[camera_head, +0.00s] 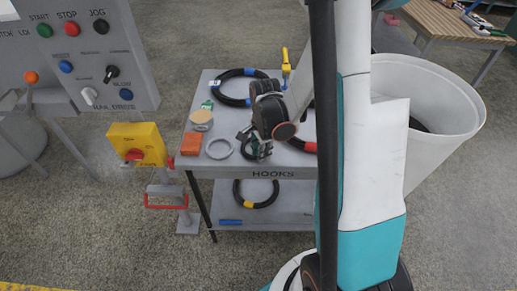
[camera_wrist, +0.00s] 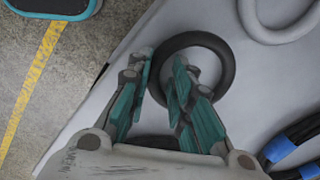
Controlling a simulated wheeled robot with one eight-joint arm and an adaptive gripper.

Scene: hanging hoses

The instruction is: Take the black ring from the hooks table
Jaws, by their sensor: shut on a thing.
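The black ring (camera_wrist: 229,65) is a plain dark loop over the grey top of the hooks table (camera_wrist: 118,85). In the wrist view my gripper (camera_wrist: 164,62) has one finger outside the ring and the other inside it, with the left side of its rim between them. In the head view my gripper (camera_head: 258,150) is low over the front part of the hooks table (camera_head: 205,173), and the ring is mostly hidden at the fingers. I cannot tell whether the ring still touches the table top.
A grey ring (camera_head: 219,149) lies left of my gripper, near an orange block (camera_head: 191,144) and a round tin (camera_head: 201,116). A black hose with blue bands (camera_head: 228,98) lies behind. A white bin (camera_head: 440,95) stands right. Another hose (camera_head: 257,204) is on the lower shelf.

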